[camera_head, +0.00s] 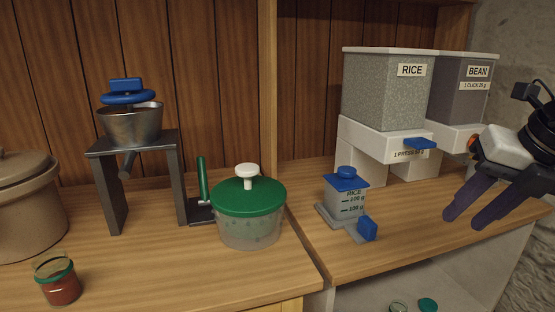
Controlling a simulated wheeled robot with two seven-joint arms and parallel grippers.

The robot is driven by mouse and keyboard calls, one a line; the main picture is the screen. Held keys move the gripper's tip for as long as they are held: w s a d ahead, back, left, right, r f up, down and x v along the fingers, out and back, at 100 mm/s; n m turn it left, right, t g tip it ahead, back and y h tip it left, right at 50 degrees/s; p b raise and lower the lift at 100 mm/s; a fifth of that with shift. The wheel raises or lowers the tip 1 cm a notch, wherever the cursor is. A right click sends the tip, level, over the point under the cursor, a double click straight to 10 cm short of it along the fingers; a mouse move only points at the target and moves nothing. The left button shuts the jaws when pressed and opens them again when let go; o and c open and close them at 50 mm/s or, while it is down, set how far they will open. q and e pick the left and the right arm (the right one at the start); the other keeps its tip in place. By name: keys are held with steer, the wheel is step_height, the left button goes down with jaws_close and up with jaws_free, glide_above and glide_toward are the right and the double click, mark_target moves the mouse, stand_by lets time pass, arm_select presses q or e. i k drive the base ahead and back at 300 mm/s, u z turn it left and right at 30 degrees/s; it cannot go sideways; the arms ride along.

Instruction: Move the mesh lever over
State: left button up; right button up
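No part is labelled as the mesh lever, so I cannot tell for sure which one it is. A green upright lever (202,178) stands on a dark bracket beside the green-lidded clear bowl (250,228). A short dark handle (127,165) slants down below the metal hopper (131,125) on the dark stand (165,145). A blue lever (420,143) sticks out from the rice dispenser (385,95). My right gripper (464,221) is at the far right, in front of the dispensers, with its fingers apart and empty. My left gripper is out of view.
The bean dispenser (465,95) is behind my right gripper. A brown pot (25,205) and a small red jar (59,283) are at the left. The front middle counter is clear.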

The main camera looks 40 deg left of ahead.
mark_target(204, 200)
steer(key=u, duration=0.85)
steer(key=i, duration=0.9)
steer(key=u, duration=0.95)
